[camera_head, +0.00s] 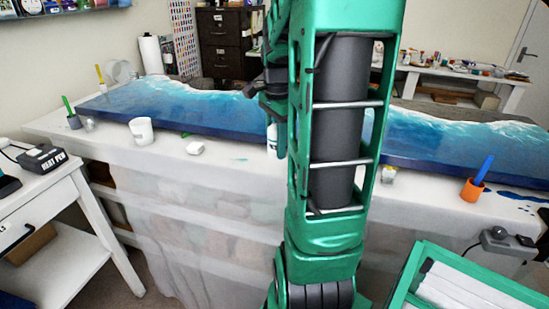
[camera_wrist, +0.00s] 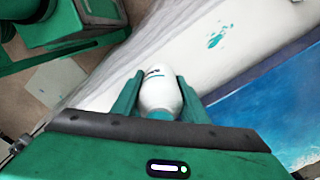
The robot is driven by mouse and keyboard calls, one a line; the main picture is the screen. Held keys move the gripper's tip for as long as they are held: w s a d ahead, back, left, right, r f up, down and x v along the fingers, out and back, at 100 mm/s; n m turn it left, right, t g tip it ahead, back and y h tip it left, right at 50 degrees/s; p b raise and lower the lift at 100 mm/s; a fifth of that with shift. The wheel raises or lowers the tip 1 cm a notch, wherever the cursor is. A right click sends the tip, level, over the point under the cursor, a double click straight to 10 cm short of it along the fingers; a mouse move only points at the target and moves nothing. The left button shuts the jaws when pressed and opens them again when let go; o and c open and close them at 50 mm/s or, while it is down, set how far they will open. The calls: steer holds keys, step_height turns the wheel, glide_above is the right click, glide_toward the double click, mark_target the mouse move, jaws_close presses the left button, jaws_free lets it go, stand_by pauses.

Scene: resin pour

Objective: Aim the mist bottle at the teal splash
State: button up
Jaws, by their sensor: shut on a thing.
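The mist bottle (camera_wrist: 160,92) is white with a dark mark and a teal part at its near end. It is between the two green fingers of my gripper (camera_wrist: 159,77), which is shut on it. The teal splash (camera_wrist: 216,40) is a small spot on the white table cover, above and to the right of the bottle in the wrist view. It also shows in the head view (camera_head: 239,160), on the cover left of my arm. My arm hides most of the gripper and bottle in the head view.
A blue resin slab (camera_head: 190,108) lies along the covered table. A green-framed cart (camera_head: 425,262) is at the lower right, a white side table (camera_head: 40,205) at the left.

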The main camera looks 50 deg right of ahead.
steer(key=shift+w+d+f, duration=0.15)
steer(key=shift+d+f, duration=0.2)
steer(key=shift+d, duration=0.2)
steer(key=shift+w+d+f, duration=0.1)
steer(key=shift+d+f, duration=0.25)
steer(key=shift+d, duration=0.15)
steer(key=shift+f, duration=1.95)
steer(key=o, duration=1.2)
steer(key=shift+f, duration=0.15)
